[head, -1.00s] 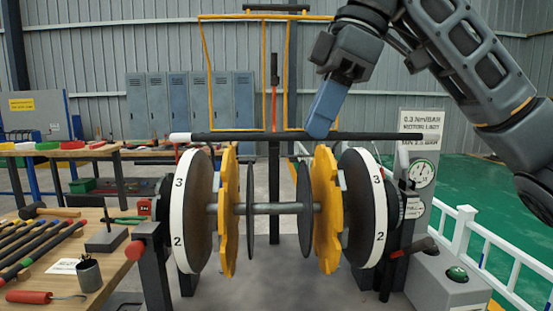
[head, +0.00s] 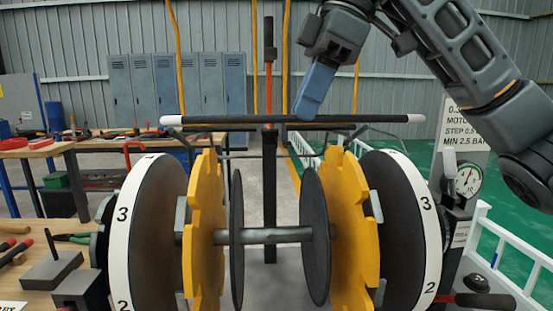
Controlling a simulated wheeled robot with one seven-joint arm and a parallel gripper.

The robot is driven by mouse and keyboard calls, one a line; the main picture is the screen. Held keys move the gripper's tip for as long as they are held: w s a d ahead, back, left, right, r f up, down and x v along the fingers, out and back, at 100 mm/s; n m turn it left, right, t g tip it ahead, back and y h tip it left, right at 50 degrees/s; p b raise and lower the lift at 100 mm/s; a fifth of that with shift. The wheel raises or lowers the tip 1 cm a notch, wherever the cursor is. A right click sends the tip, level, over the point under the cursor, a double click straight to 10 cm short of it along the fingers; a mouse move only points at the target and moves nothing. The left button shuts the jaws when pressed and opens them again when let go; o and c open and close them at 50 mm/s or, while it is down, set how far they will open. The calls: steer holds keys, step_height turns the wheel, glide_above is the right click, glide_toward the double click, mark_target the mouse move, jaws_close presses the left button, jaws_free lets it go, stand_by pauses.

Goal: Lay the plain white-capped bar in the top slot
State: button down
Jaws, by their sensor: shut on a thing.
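The dark bar with white caps (head: 230,119) is held level above the rebar cage fixture, spanning from the left disc to the right disc. My gripper (head: 306,115) is shut on it right of its middle, with its blue fingers pointing down. Below are two yellow notched wheels, left (head: 205,235) and right (head: 350,225), with slots around their rims. The bar looks above the wheels' top notches in the picture. I cannot tell its exact height or whether it touches anything.
White-rimmed numbered discs, left (head: 127,235) and right (head: 424,235), flank the wheels on a central shaft (head: 275,235). A dark post (head: 269,190) stands behind. A gauge (head: 467,180) is at right, and a workbench with tools (head: 40,270) at left.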

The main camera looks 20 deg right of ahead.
steer(key=w+f+p, duration=0.1)
steer(key=w+f, duration=0.9)
steer(key=shift+w+d+f, duration=0.2)
steer(key=shift+w+d, duration=0.05)
steer(key=shift+w, duration=0.05)
steer(key=shift+f, duration=0.15)
steer(key=c, duration=1.2)
jaws_free()
steer(key=shift+o, duration=0.2)
steer(key=v, duration=1.2)
steer(key=shift+a, duration=0.1)
